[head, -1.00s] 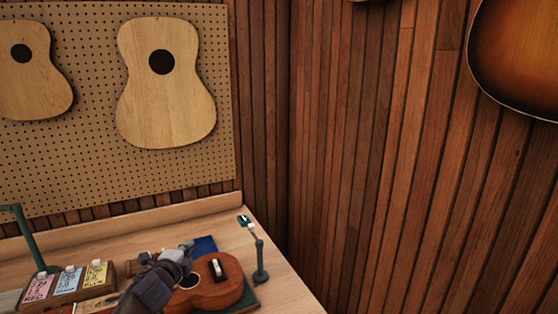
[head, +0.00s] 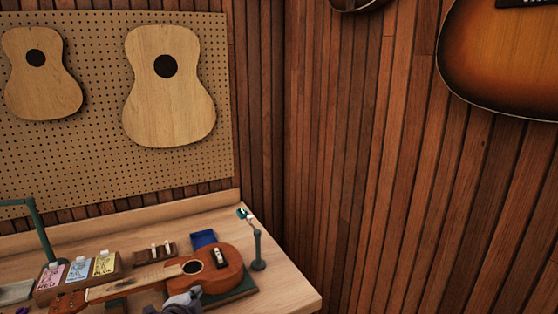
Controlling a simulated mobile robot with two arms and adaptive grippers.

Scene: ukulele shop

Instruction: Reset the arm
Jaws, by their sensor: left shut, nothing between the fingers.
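My left gripper (head: 186,301) is low in the head view, at the bottom edge, in front of the ukulele (head: 228,268) on the workbench. It is shut and appears empty. I cannot tell whether it touches the ukulele. The ukulele lies flat with its neck pointing left, its body on a dark green mat (head: 243,289). My right gripper is not in view.
Behind the ukulele are three labelled bottles (head: 79,270) in a wooden holder, a small wooden block (head: 154,252) with pegs and a blue cloth (head: 203,239). A green stand (head: 258,251) is at the right. A pegboard (head: 80,170) holds two guitar-shaped panels.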

